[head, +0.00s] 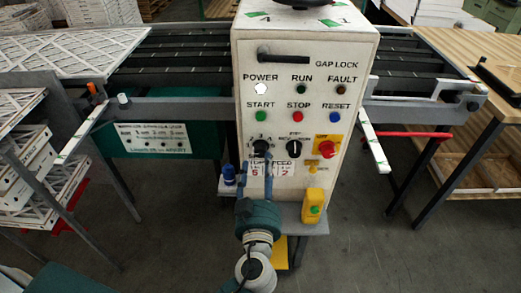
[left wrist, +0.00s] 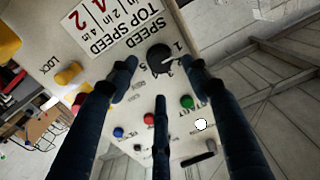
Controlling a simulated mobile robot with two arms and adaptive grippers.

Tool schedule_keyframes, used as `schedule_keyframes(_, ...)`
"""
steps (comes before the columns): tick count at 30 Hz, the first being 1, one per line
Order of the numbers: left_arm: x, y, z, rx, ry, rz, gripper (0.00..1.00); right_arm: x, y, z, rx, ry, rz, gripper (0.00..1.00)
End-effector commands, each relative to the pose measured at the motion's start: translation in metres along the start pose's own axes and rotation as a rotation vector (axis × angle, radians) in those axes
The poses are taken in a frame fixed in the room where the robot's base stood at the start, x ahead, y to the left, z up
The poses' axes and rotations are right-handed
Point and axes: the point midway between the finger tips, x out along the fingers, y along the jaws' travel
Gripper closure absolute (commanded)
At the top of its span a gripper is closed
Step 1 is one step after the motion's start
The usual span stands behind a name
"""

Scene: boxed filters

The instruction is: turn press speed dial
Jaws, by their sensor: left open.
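The press speed dial (head: 261,147) is a round black knob on the white control panel (head: 285,205), below the green START button and above the TOP SPEED label. In the left wrist view the dial (left wrist: 158,56) shows between the fingers, with numbers around it, in a tilted picture. My left gripper (head: 258,172) is just below and in front of the dial in the head view. Its dark blue fingers are spread open and empty. In the left wrist view the fingertips (left wrist: 162,68) lie around the dial; I cannot tell whether they touch it. My right gripper is out of view.
A second black selector (head: 294,148) and a red knob on a yellow plate (head: 327,147) sit right of the dial. START (head: 261,116), STOP (head: 298,116) and RESET (head: 334,116) buttons are above. A blue-capped item (head: 228,174) and yellow box (head: 314,205) stand low on either side.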

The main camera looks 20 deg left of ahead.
Motion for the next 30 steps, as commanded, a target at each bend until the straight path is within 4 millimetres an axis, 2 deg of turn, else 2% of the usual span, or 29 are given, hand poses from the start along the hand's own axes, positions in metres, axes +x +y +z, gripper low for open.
schedule_keyframes(1, 0.011, 0.0, -0.006, 0.002, 0.002, -0.001, 0.52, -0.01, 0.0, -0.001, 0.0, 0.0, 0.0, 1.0)
schedule_keyframes(3, 0.024, 0.0, -0.005, 0.002, 0.001, 0.0, 0.52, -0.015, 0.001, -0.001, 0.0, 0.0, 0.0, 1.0)
schedule_keyframes(9, 0.049, 0.0, -0.002, 0.002, -0.001, 0.001, 0.52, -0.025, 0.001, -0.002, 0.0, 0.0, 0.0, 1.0)
schedule_keyframes(13, 0.056, 0.0, 0.0, 0.001, -0.002, 0.0, 0.52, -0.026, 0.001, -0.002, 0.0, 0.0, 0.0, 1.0)
schedule_keyframes(21, 0.058, 0.0, 0.001, 0.0, -0.002, 0.0, 0.52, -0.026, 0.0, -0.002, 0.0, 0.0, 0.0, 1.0)
schedule_keyframes(23, 0.057, 0.0, 0.001, 0.0, -0.002, 0.0, 0.62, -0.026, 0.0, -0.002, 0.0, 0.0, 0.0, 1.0)
schedule_keyframes(28, 0.057, 0.0, 0.001, 0.001, -0.002, 0.0, 0.95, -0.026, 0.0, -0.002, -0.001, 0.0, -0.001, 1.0)
schedule_keyframes(30, 0.057, 0.0, 0.001, 0.001, -0.002, 0.0, 0.97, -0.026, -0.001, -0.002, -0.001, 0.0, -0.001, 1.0)
